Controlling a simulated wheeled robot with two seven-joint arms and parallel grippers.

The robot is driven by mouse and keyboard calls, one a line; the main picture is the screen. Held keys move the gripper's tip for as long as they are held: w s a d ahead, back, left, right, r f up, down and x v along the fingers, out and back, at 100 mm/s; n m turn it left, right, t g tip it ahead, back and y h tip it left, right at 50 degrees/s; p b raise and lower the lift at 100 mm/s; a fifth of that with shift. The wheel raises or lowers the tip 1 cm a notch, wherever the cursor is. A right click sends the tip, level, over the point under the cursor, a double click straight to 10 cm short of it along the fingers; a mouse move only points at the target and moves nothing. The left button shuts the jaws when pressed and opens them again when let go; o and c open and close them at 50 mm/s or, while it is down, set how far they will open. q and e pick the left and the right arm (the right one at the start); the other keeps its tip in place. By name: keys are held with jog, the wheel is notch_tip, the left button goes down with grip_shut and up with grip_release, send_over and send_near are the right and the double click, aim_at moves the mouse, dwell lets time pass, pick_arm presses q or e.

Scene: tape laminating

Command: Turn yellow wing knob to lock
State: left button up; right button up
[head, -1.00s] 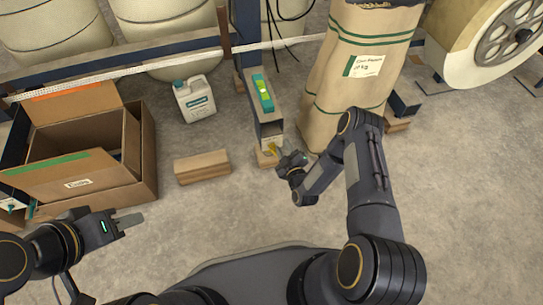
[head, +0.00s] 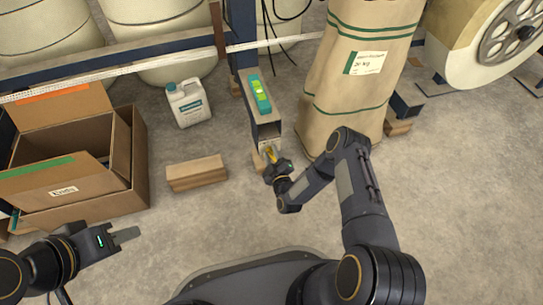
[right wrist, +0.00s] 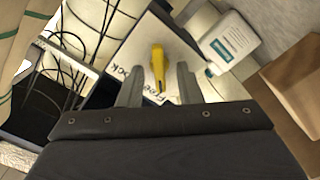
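The yellow wing knob (head: 271,156) is on the near end face of a grey box-shaped beam (head: 268,131). In the right wrist view the knob (right wrist: 157,68) stands out from a white plate (right wrist: 140,40) with black lettering, partly hidden, reading like "Free" and "Lock". My right gripper (right wrist: 158,84) is open, with one finger on each side of the knob's near end and visible gaps between. In the head view the right gripper (head: 273,164) partly covers the knob.
A green level-like item (head: 261,95) lies on the beam. A white jug (head: 188,103), wood blocks (head: 196,173) and an open cardboard box (head: 138,165) stand to the left. A large paper sack (head: 350,105) stands close on the right. Floor in front is clear.

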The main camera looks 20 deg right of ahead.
grip_shut()
jog(key=shift+m, duration=0.3)
jog(key=m, duration=0.4)
jog(key=shift+d, duration=0.1)
jog(key=m, duration=0.5)
jog(key=shift+d, duration=0.1)
jog(key=shift+d+m, duration=0.2)
jog(key=shift+m, duration=3.9)
